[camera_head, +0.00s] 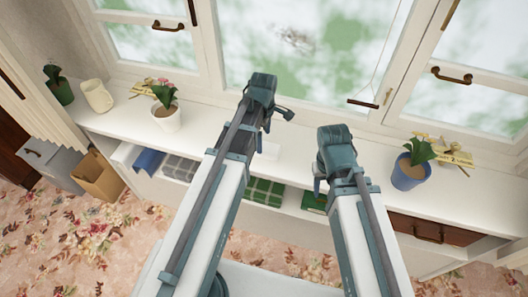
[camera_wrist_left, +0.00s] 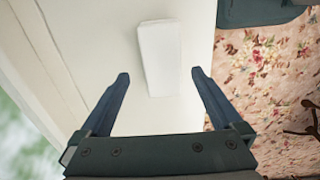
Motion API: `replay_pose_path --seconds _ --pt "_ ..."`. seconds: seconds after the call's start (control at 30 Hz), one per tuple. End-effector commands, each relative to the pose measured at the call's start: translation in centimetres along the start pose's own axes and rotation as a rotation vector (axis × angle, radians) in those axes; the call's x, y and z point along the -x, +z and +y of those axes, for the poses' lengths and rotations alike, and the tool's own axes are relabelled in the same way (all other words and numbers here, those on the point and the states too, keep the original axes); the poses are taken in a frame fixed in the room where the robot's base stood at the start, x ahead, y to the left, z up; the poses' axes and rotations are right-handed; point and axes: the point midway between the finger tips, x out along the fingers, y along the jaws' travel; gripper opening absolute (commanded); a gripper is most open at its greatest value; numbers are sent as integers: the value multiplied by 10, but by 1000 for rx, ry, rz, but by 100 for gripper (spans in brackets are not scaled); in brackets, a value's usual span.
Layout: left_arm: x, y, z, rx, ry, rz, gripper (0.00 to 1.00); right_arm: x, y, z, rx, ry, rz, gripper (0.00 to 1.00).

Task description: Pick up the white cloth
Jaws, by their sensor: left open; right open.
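The white cloth (camera_wrist_left: 158,50) is a folded white rectangle lying flat on the cream sill in the left wrist view. My left gripper (camera_wrist_left: 160,76) is open above it. The near end of the cloth lies between the two fingertips in that view, with a gap on each side, and nothing is held. In the head view my left gripper (camera_head: 268,112) is over the window sill, and the cloth is mostly hidden there. My right gripper (camera_head: 320,180) is to the right over the sill's front; its fingers are partly hidden by its own arm.
The long white sill (camera_head: 225,130) carries a white flowerpot (camera_head: 166,117) and a cream jug (camera_head: 97,96) on the left, and a blue flowerpot (camera_head: 408,175) on the right. Shelves below hold folded cloths, including a green checked one (camera_head: 265,190). The window stands close behind.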

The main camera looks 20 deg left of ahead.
Motion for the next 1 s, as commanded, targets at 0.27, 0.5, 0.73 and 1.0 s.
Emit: replay_pose_path --seconds 0.27,0.5,0.73,1.0 --pt "-28 2 -4 0 0 0 100 -28 -2 -3 0 0 0 50" --pt "-52 3 -4 0 0 0 100 -52 -3 -5 0 0 0 50" --pt "-51 3 -4 0 0 0 100 -50 -3 -5 0 0 0 50" --pt "-51 3 -4 0 0 0 59 -50 -3 -5 0 0 0 50"
